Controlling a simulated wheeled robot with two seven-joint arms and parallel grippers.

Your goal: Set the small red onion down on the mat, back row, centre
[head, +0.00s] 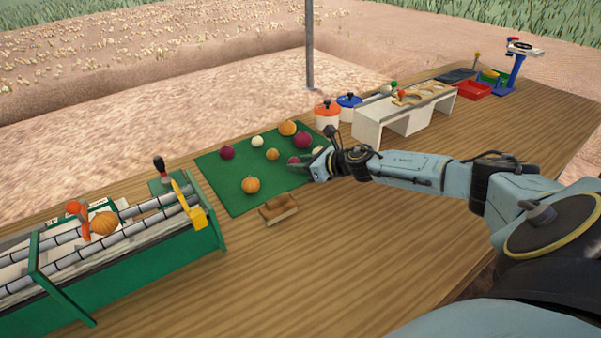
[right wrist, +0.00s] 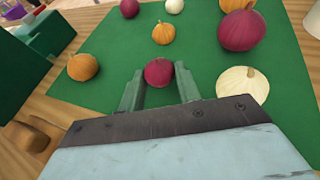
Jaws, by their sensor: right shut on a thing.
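The small red onion (right wrist: 158,72) is between the fingers of my right gripper (right wrist: 160,88), which is shut on it. In the head view the onion (head: 293,161) shows at the fingertips of my right gripper (head: 302,165), low over the green mat (head: 222,178). I cannot tell whether it touches the mat. Other onions are on the mat: a red one (head: 227,152), a white one (head: 257,141), a large orange one (head: 288,128), a large red one (head: 304,140), a small orange one (head: 272,154) and an orange one (head: 251,185). My left gripper is out of view.
A pale onion (right wrist: 242,85) lies close to the right of my right gripper in the wrist view. A wooden block (head: 278,209) lies by the mat's near edge. A green roller conveyor (head: 150,262) stands left; orange (head: 327,115) and blue (head: 349,103) pots stand behind right.

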